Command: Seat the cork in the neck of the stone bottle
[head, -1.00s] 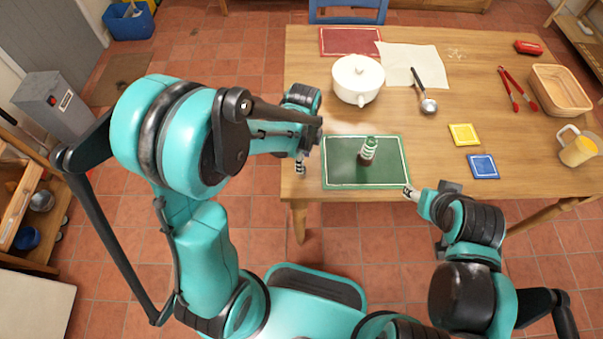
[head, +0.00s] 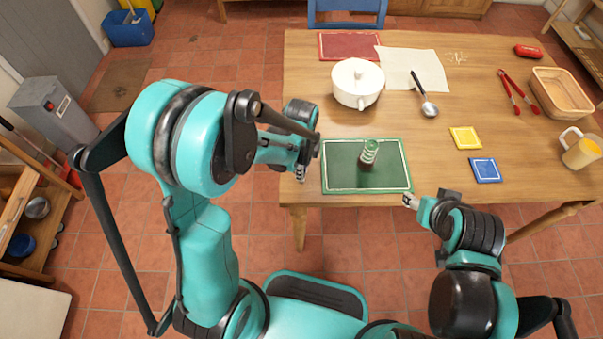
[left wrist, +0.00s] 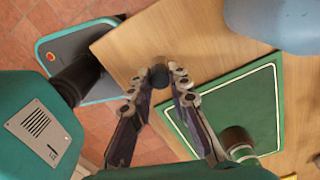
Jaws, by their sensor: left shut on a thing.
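In the left wrist view a dark-rimmed cylindrical thing (left wrist: 238,140), apparently the bottle, is on the mat at lower right. My left gripper (head: 302,174) is left of the mat, near the table's left edge. It is shut on a small dark rounded thing, apparently the cork (left wrist: 159,77), held between the fingertips and apart from the bottle. My right gripper (head: 409,201) is by the mat's near right corner; its jaws are too small to read.
A ladle (head: 427,106), yellow tile (head: 465,138), blue tile (head: 485,170), red tongs (head: 518,92), basket (head: 562,93) and mug (head: 580,152) are farther right. Table between mat and yellow tile is clear.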

